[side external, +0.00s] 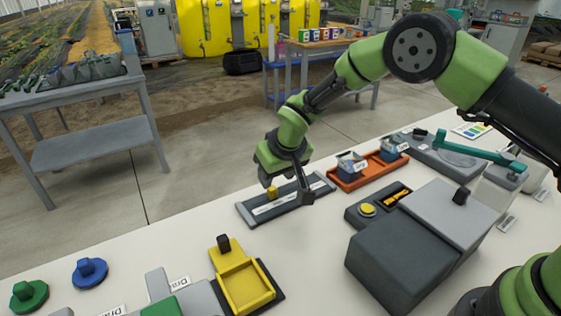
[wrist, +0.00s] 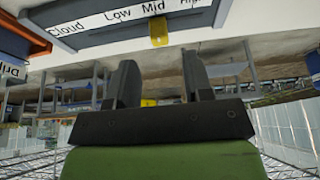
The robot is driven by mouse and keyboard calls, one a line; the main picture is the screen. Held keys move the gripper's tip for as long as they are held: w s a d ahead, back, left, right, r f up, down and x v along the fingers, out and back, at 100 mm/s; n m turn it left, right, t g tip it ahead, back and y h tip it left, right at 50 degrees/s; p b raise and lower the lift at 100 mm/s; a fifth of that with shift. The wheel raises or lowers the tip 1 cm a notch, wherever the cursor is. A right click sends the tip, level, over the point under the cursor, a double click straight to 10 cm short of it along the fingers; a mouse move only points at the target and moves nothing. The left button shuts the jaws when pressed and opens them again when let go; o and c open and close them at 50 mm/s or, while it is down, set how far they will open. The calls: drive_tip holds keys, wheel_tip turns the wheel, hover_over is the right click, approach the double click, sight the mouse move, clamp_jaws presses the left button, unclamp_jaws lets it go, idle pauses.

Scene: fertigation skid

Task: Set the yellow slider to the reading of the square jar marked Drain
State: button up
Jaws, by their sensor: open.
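The yellow slider (side external: 272,193) stands on a long grey scale panel (side external: 246,215) on the white table. In the wrist view the slider (wrist: 158,33) is by the word Mid; Cloud and Low are to its left, and a partly cut-off word is to its right. My gripper (side external: 291,194) is at the panel, its fingers apart. In the wrist view its two dark fingers (wrist: 158,65) point toward the slider, with a gap between them and nothing held. Two labelled jars, one (side external: 350,165) and another (side external: 390,152), sit in an orange tray; their labels are too small to read.
The orange tray (side external: 345,187) is right of the panel. Bare table lies between panel and fixture.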

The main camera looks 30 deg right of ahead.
drive_tip(key=shift+v, duration=2.6)
drive_tip(key=s+d+r+m+t, duration=0.1)
drive_tip(key=s+d+r, duration=0.2)
drive_tip(key=s+r, duration=0.35)
drive_tip(key=s+d+r+m, duration=0.1)
drive_tip(key=s+d+r, duration=0.2)
drive_tip(key=r, duration=0.7)
drive_tip(key=s+d+r+m+y, duration=0.1)
drive_tip(key=s, duration=0.8)
drive_tip(key=s+d+r+m+t+y, duration=0.1)
drive_tip(key=s+r, duration=0.1)
drive_tip(key=s, duration=0.8)
drive_tip(key=shift+d+t, duration=0.15)
drive_tip(key=shift+t, duration=0.15)
drive_tip(key=shift+r, duration=0.1)
